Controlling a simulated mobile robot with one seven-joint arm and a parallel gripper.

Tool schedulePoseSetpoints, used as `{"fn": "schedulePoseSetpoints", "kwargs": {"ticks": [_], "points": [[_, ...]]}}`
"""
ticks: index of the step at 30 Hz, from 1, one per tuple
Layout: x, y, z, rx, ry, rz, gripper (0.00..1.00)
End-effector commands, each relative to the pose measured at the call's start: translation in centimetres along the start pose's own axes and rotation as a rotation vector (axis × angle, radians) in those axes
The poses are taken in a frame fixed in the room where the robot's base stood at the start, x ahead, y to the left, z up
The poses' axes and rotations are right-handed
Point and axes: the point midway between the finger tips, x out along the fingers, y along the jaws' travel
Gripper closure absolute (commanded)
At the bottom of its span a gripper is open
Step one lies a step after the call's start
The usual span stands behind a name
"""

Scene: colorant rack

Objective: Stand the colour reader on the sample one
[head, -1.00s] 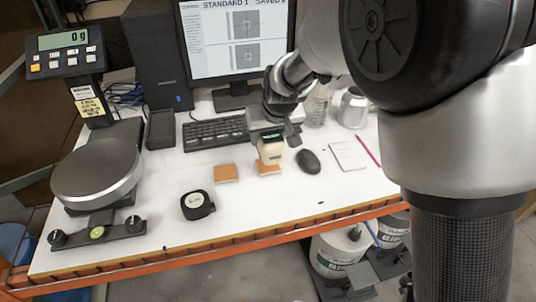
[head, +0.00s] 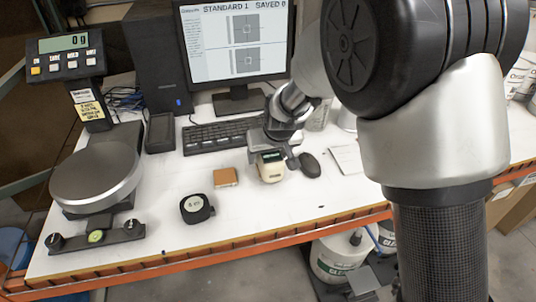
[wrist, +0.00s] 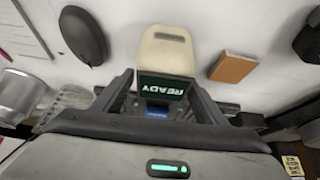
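The colour reader (head: 270,169) is a cream handheld device with a dark screen. In the wrist view the reader (wrist: 166,50) shows READY on its screen. My gripper (head: 268,152) is shut on it, with one finger on each side of the screen in the wrist view (wrist: 163,93). One orange-brown sample block (head: 225,177) lies bare on the desk left of the reader; in the wrist view the block (wrist: 233,66) is at the right. A second block is hidden by the reader. I cannot tell whether the reader touches it, nor which block is sample one.
A black mouse (head: 310,165) lies close right of the reader. A keyboard (head: 215,135) and monitor (head: 237,45) stand behind. The desk's front edge (head: 200,255) is orange.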

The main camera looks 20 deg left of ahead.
Motion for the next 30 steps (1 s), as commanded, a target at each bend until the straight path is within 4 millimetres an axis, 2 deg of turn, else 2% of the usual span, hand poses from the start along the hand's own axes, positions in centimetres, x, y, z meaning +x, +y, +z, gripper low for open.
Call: {"fn": "schedulePoseSetpoints", "kwargs": {"ticks": [8,12,14,24,30], "points": [[-0.1,0.0,-0.1,0.000,0.000,0.000,0.33],[-0.9,0.0,-0.3,0.000,0.002,0.000,0.33],[-1.8,0.0,-0.3,0.000,0.002,0.000,0.33],[-9.1,-0.1,-0.3,-0.001,0.004,-0.001,0.33],[-11.7,0.0,-0.2,-0.001,0.002,-0.001,0.33]]}}
